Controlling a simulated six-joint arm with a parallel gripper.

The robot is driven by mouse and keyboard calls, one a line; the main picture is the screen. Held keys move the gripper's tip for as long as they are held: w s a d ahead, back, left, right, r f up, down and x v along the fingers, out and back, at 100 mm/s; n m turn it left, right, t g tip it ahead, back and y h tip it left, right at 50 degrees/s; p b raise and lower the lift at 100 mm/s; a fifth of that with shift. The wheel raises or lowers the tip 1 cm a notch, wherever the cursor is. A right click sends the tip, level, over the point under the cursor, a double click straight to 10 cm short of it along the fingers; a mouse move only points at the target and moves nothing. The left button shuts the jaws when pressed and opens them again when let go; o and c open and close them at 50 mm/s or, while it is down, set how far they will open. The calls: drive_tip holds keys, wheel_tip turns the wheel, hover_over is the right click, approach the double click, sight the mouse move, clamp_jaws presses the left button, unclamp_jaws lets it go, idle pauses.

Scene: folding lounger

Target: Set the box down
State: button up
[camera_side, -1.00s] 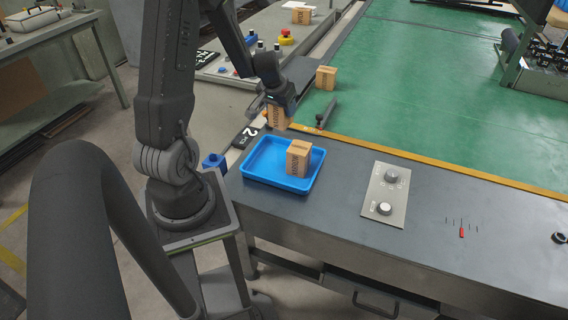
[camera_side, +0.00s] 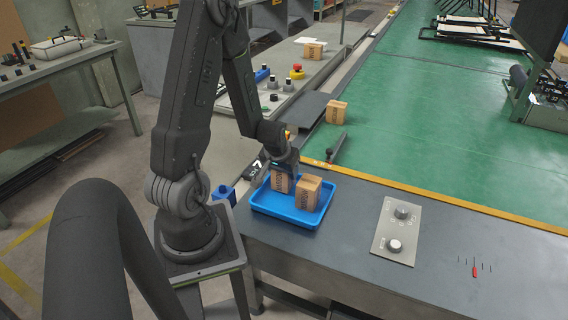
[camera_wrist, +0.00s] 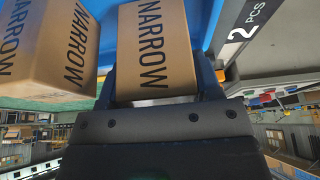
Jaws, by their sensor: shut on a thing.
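A cardboard box (camera_side: 281,182) is between the fingers of my gripper (camera_side: 282,166), at the left part of the blue tray (camera_side: 288,211). In the wrist view the held box (camera_wrist: 152,45), printed NARROW, fills the space between the fingers of my gripper (camera_wrist: 155,92). A second cardboard box (camera_side: 309,194) stands upright in the tray, just right of the held one. It also shows at the left of the wrist view (camera_wrist: 50,45). The held box's lower end is partly hidden, so I cannot tell whether it touches the tray floor.
A grey panel with two knobs (camera_side: 397,232) lies on the dark table right of the tray. A box (camera_side: 337,111) stands on the green conveyor (camera_side: 400,120), near a dark sensor post (camera_side: 338,148). Another box (camera_side: 314,49) sits on the far bench.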

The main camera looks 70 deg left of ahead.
drive_tip(key=shift+f, duration=0.4)
drive_tip(key=shift+f, duration=0.1)
drive_tip(key=o, duration=1)
